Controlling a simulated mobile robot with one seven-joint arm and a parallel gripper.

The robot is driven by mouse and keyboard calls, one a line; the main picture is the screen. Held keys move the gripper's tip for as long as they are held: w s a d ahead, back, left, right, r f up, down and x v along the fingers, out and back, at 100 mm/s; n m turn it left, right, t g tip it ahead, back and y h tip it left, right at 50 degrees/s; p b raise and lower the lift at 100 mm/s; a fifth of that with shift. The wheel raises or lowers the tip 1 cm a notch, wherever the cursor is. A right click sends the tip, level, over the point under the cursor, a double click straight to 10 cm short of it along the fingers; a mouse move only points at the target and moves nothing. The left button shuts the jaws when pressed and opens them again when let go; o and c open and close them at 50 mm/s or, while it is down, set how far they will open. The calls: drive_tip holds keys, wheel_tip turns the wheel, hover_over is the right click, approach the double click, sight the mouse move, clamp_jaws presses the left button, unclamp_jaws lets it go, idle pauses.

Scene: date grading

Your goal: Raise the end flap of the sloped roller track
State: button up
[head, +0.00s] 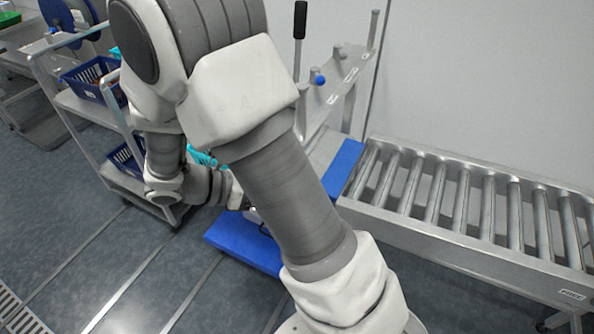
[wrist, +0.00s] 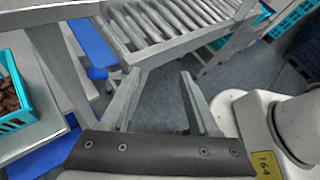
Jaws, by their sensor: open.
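The roller track (head: 480,245) runs from the centre to the right edge in the head view, with bare metal rollers. It also shows at the top of the wrist view (wrist: 128,50). A blue panel (head: 343,170) stands at its near end, and a lower blue piece (head: 228,238) lies partly behind my arm. I cannot tell which of these is the flap. In the wrist view a blue panel (wrist: 93,45) shows left of the rollers. My gripper (wrist: 160,75) is open and empty, its fingers pointing toward the track's end. In the head view my arm mostly hides it.
A lever with a black grip (head: 299,22) and a rail with a blue knob (head: 319,79) stand behind the track's end. A trolley (head: 95,108) with blue baskets is at left. In the wrist view a teal crate of dates (wrist: 40,118) sits at left.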

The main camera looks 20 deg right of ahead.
drive_tip(key=s+r+m+y+p, duration=0.1)
drive_tip(key=s+r+m+y, duration=0.2)
drive_tip(key=r+m+y, duration=0.1)
drive_tip(key=s+r+m+t+y+p, duration=0.1)
drive_tip(key=s+r+m+y+p, duration=0.1)
drive_tip(key=r+m, duration=0.4)
drive_tip(key=shift+s+a+r+m+y, duration=0.15)
drive_tip(key=shift+s+r+m+y, duration=0.25)
drive_tip(key=shift+s+r+y, duration=0.45)
drive_tip(key=shift+w, duration=0.1)
